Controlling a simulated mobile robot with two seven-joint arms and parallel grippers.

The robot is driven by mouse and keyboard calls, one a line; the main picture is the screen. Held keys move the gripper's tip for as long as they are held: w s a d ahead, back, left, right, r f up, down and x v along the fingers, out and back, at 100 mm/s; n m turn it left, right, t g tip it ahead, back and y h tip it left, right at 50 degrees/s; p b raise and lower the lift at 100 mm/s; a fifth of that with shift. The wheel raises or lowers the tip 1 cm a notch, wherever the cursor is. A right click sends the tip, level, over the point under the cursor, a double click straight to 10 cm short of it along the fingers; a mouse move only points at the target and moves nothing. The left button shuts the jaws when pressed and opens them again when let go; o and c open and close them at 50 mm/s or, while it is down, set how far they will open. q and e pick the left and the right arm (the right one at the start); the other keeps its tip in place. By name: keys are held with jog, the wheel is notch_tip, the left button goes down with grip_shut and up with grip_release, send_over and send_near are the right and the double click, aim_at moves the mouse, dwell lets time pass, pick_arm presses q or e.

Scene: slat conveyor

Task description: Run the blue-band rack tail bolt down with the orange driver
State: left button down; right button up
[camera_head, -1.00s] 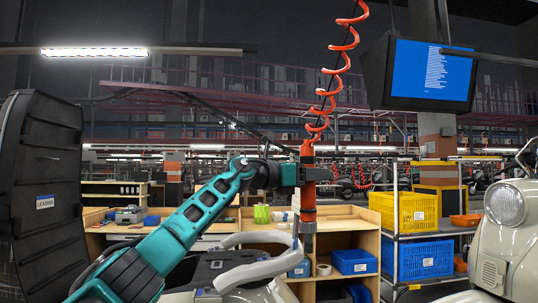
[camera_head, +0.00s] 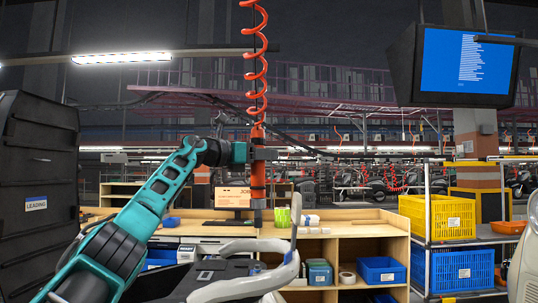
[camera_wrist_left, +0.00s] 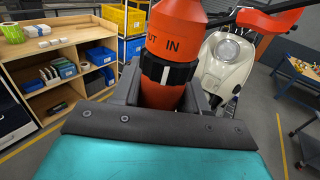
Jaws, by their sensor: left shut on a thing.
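The orange driver (camera_head: 257,185) hangs upright from a coiled orange hose in the head view. My left gripper (camera_head: 258,154) is shut around its body and holds it in the air above and behind the scooter tail. In the left wrist view the driver (camera_wrist_left: 174,38) shows its black ring and "IN" lettering between my left gripper's jaws (camera_wrist_left: 163,95). The grey rack rail (camera_head: 238,285) curves over the scooter tail at the bottom of the head view, below the driver. I cannot make out the blue-band bolt. My right gripper is not in view.
A wooden bench (camera_head: 340,228) with shelves and blue bins (camera_head: 381,270) stands behind. A yellow crate (camera_head: 440,216) sits on a rack at right. A dark panel (camera_head: 38,190) stands at left. A cream scooter (camera_wrist_left: 226,62) shows in the left wrist view.

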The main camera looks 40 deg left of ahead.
aim_at(262, 179)
pick_arm(q)
jog(key=shift+a+f, duration=0.1)
jog(key=shift+f, duration=3.15)
jog(key=shift+f+b, duration=0.75)
jog(key=shift+f, duration=0.45)
jog(key=shift+s, duration=0.1)
